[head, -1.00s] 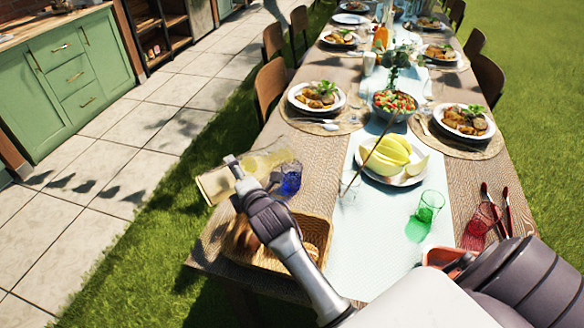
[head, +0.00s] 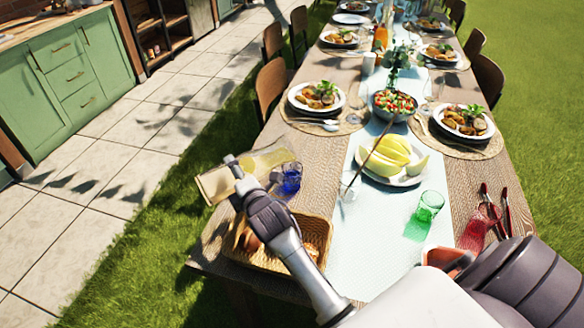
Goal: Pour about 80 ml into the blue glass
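A clear carafe (head: 214,186) with yellowish liquid lies strongly tilted in the head view, its base to the left and its mouth end to the right. The blue glass (head: 291,177) stands upright on the table just beside the mouth end; its fill level is too small to tell. My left gripper (head: 240,172) is at the carafe and appears shut on it; its fingers are partly hidden by the wrist. My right arm comes in at the lower right, but its gripper is not visible.
A bread basket (head: 318,228) stands under my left forearm. A green glass (head: 430,206), a melon plate (head: 370,172), a red glass (head: 487,218) and red-handled tongs (head: 507,212) are to the right. Plates and a salad bowl (head: 394,113) stand farther back.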

